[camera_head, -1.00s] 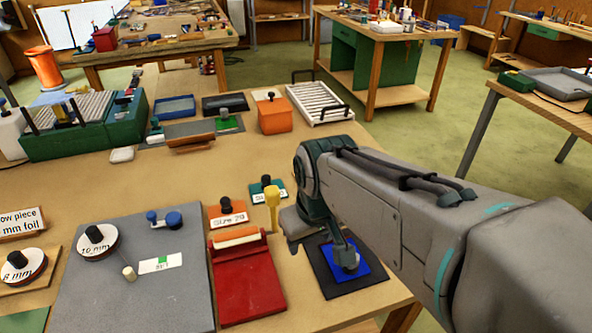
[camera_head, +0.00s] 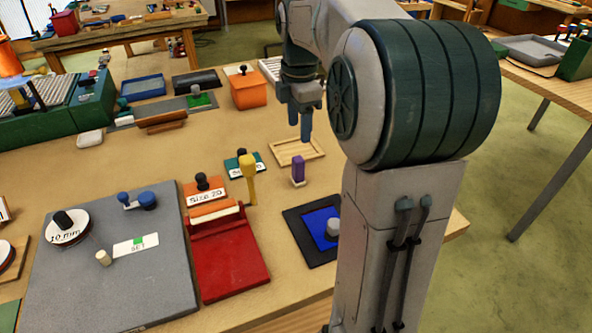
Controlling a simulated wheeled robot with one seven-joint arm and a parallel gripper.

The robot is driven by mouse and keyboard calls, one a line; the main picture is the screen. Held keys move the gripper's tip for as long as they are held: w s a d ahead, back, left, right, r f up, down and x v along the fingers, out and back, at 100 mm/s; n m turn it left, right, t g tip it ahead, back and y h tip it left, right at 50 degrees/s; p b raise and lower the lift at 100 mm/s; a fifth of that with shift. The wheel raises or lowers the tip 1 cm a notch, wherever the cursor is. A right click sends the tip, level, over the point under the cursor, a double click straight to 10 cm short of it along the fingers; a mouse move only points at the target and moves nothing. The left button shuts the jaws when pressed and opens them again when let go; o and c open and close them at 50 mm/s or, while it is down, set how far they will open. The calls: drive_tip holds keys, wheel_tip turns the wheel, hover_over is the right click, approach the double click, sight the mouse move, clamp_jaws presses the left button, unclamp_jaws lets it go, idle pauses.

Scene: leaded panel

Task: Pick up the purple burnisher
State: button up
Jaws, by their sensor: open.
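The purple burnisher (camera_head: 298,169) stands upright on the table, with a pale lower end, between the yellow-handled tool (camera_head: 248,178) and my arm. My gripper (camera_head: 306,135) hangs pointing down above the table, behind and slightly right of the burnisher in the picture. Its two dark fingers show close together in this view, with nothing seen between them. It is open and apart from the burnisher.
A shallow wooden tray (camera_head: 283,151) lies just behind the burnisher. A black-framed blue pad (camera_head: 296,240) with a grey knob is in front. A red roller stand (camera_head: 232,262) and grey board (camera_head: 110,275) are left. An orange box (camera_head: 249,92) stands farther back.

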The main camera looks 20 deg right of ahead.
sight(298, 159)
wheel_tip(298, 159, down, 8)
drive_tip(key=f, duration=0.4)
drive_tip(key=shift+w+d, duration=0.1)
drive_tip(key=shift+w, duration=0.3)
drive_tip(key=shift+f, duration=0.65)
drive_tip(key=c, duration=1)
